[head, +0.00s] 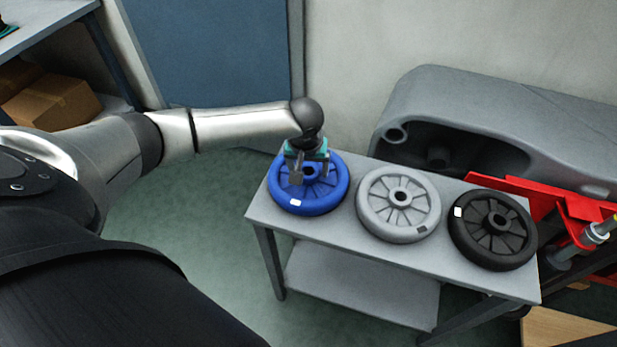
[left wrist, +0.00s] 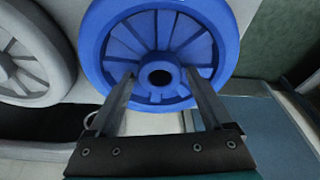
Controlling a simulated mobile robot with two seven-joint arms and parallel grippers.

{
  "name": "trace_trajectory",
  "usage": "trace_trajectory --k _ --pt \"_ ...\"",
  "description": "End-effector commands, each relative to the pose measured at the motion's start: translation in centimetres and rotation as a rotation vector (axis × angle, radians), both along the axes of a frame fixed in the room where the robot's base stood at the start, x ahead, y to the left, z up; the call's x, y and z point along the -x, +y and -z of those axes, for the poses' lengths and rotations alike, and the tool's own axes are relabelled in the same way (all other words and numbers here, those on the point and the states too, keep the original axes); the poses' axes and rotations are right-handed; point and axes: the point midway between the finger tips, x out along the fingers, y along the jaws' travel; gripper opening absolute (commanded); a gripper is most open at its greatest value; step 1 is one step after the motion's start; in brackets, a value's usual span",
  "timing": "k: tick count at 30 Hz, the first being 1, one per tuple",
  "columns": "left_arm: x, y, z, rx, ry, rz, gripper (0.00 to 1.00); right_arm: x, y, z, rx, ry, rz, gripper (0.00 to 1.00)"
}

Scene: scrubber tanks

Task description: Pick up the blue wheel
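The blue wheel (head: 331,199) lies flat at the left end of a grey table, with a small white label on its near rim. My left gripper (head: 309,178) is over the wheel and hides part of its hub and spokes. In the left wrist view, the blue wheel (left wrist: 96,45) fills the upper middle. The left gripper (left wrist: 161,76) is open there, its two fingers apart on either side of the dark hub hole. I cannot tell whether the fingers touch the wheel. My right gripper is not in view.
The grey table (head: 262,212) also bears a grey wheel (head: 377,221) and a black wheel (head: 485,253) to the right. A grey machine body (head: 480,95) and a red frame (head: 520,188) stand behind. A shelf with cardboard boxes (head: 55,100) is at upper left.

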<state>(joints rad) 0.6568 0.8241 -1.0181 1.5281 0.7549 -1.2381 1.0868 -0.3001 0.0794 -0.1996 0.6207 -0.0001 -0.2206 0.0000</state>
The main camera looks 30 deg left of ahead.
Motion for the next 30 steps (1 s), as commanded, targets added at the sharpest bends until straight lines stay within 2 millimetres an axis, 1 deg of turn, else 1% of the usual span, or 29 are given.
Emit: trace_trajectory --k 1,2,21,22,30 --pt "0.0 0.0 -0.01 0.0 0.0 0.0 0.78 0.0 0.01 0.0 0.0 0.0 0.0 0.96" --pt "0.0 0.0 -0.01 0.0 0.0 0.0 0.74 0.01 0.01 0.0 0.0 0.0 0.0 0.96" --pt "0.04 0.02 0.01 0.0 0.001 0.0 0.02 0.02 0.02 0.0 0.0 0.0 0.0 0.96" --pt "0.04 0.02 0.01 0.0 0.001 0.0 0.0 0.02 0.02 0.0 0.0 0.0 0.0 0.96" --pt "0.05 0.03 0.02 0.0 0.001 0.0 0.0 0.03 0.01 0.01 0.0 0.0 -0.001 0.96"
